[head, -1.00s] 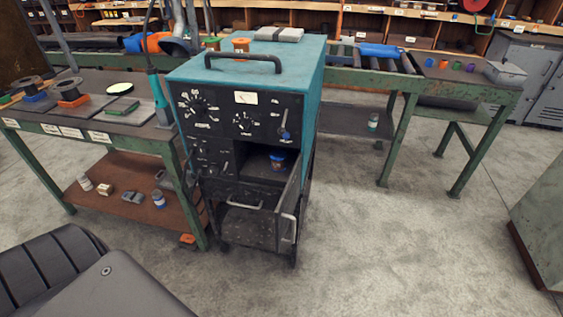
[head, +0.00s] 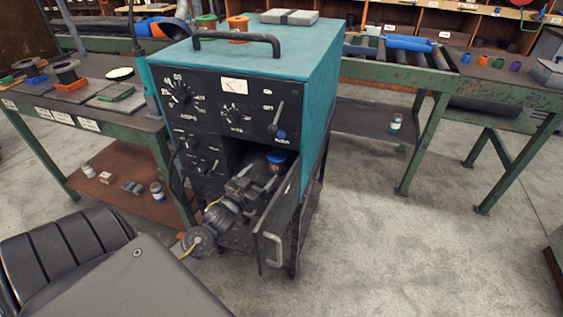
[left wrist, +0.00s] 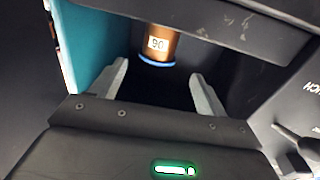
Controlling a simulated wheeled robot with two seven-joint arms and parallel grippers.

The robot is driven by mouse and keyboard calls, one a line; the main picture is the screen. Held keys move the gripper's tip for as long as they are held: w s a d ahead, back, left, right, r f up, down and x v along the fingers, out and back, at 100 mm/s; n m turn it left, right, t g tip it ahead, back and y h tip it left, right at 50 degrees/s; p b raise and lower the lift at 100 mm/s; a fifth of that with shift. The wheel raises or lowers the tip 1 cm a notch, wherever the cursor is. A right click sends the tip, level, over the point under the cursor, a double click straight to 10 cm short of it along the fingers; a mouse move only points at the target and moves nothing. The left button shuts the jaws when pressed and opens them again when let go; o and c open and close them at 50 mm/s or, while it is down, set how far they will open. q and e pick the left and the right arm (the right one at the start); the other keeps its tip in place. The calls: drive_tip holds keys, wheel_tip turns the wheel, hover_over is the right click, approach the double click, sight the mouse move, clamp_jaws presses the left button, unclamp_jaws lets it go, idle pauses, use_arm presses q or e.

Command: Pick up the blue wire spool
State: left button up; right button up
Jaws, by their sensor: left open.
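The blue wire spool (head: 278,162) stands in the open compartment of a teal and black machine (head: 320,75). In the left wrist view the spool (left wrist: 158,45) shows copper-coloured wire, a white label reading 90 and a blue flange. My left gripper (head: 252,180) is at the compartment's mouth, in front of the spool and a little to its left in the head view. In the left wrist view its open fingers (left wrist: 160,70) point towards the spool, which shows between and beyond the tips, apart from them. My right gripper is not in view.
The compartment's door (head: 280,215) hangs open, close to the right of my left gripper. A workbench (head: 75,115) is at left, a roller table (head: 460,85) at right. The floor at right is clear.

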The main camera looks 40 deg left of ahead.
sight(277, 155)
use_arm(q)
drive_tip(key=w, duration=0.5)
drive_tip(key=shift+a, duration=0.4)
drive_tip(key=shift+r, duration=0.15)
drive_tip(key=w, duration=0.5)
drive_tip(key=shift+a+r+p, duration=0.1)
drive_tip(key=shift+a+p, duration=0.1)
drive_tip(key=shift+p, duration=0.15)
drive_tip(key=shift+c, duration=0.3)
drive_tip(key=c, duration=1.2)
drive_tip(key=shift+r, duration=0.1)
drive_tip(key=shift+c, duration=0.5)
drive_tip(key=shift+r, duration=0.15)
